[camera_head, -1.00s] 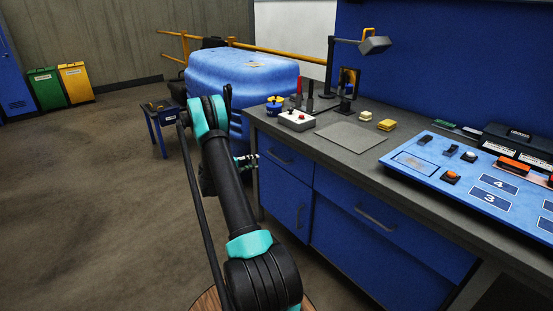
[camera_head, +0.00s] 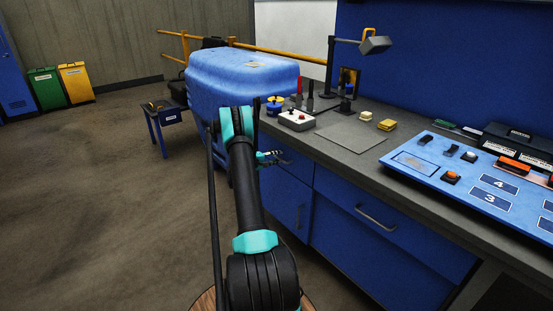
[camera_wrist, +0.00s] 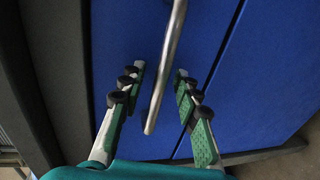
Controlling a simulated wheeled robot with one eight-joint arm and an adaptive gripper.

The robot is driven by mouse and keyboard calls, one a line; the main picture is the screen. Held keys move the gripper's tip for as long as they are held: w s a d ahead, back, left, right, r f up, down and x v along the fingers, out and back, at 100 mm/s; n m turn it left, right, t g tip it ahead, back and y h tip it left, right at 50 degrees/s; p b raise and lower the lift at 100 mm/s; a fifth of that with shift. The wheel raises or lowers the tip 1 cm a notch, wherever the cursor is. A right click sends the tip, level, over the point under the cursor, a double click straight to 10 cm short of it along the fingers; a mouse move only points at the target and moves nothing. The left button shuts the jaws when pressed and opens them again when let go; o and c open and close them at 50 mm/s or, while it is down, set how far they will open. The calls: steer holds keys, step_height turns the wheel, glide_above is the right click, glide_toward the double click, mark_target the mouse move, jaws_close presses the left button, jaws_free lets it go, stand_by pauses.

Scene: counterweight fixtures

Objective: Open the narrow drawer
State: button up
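The narrow drawer (camera_head: 299,168) is the small blue upper-left front of the workbench, and it looks shut. My gripper (camera_head: 272,157) is at its front in the head view, covering most of its handle. In the wrist view, the silver bar handle (camera_wrist: 168,70) runs lengthwise between the two fingers of my gripper (camera_wrist: 158,82), on the blue drawer front (camera_wrist: 117,35). The fingers are open, one on each side of the bar, with a visible gap on both sides. Whether the fingertips reach past the bar in depth is hard to tell.
A lower door handle (camera_head: 299,216) and a wide drawer handle (camera_head: 375,218) are close by on the bench. The grey worktop (camera_head: 310,138) above holds a control box (camera_head: 297,121). A large blue covered block (camera_head: 225,85) stands to the left.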

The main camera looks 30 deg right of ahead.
steer(key=shift+c, duration=0.2)
jaws_close()
stand_by(0.3)
